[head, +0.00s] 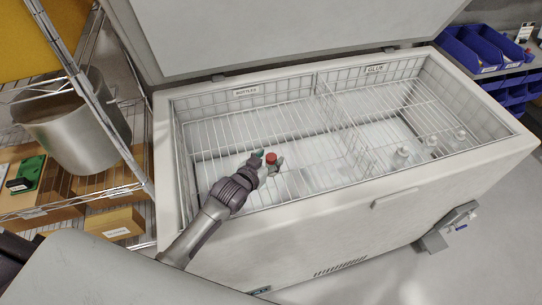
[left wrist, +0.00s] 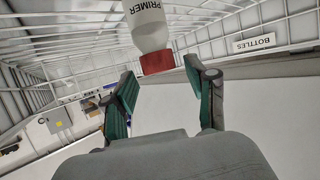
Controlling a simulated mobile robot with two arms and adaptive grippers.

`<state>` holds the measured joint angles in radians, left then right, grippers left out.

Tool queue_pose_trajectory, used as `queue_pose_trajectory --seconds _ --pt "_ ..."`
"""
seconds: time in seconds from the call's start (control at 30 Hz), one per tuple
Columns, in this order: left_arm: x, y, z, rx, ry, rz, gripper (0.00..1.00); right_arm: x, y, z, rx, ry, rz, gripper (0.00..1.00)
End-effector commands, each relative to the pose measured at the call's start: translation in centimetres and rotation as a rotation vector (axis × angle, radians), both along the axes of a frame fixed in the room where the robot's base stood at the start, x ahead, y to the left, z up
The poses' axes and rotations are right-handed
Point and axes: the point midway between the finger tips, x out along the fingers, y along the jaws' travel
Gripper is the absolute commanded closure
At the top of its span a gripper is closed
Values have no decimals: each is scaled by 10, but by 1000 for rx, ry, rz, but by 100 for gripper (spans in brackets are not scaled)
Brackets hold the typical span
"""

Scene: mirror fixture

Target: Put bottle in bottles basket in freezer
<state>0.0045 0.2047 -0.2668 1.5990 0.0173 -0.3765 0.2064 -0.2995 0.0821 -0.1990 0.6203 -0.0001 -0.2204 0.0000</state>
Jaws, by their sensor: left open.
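A white bottle labelled PRIMER with a red cap (head: 271,158) is inside the left wire basket (head: 215,115), which carries a BOTTLES label (head: 246,91), in the open chest freezer. In the left wrist view the bottle (left wrist: 148,30) appears upside down, its red cap between and just past the fingertips, with gaps on both sides. My left gripper (left wrist: 163,80) is open around the cap end; in the head view the gripper (head: 268,168) reaches into the basket and partly hides the bottle. Whether the bottle rests on the basket floor is hard to tell. My right gripper is not in view.
The right basket, labelled GLUE (head: 375,69), holds several pale bottles (head: 403,153). A wire divider (head: 335,115) separates the baskets. The freezer's raised lid (head: 270,30) stands behind. A wire shelf with a metal pot (head: 75,125) is close on the left; blue bins (head: 470,50) are at right.

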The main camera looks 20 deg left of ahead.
Motion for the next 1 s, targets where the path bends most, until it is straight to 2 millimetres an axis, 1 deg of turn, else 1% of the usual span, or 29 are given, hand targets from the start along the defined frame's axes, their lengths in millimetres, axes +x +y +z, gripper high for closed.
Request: queue_pose_trajectory --seconds 0.03,0.1,0.23,0.33,0.5,0.93,1.0 --pt "-9 2 3 0 1 0 43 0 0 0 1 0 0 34" --pt "-20 5 7 1 0 1 43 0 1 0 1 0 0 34" --pt "-38 8 15 1 1 0 43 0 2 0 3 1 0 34" --pt "-47 10 19 0 0 0 43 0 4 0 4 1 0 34" --pt "-52 11 22 1 0 1 43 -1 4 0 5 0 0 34" --pt "-52 11 22 1 0 1 43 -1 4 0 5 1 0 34" --pt "-52 11 26 1 -1 1 43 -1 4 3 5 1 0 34"
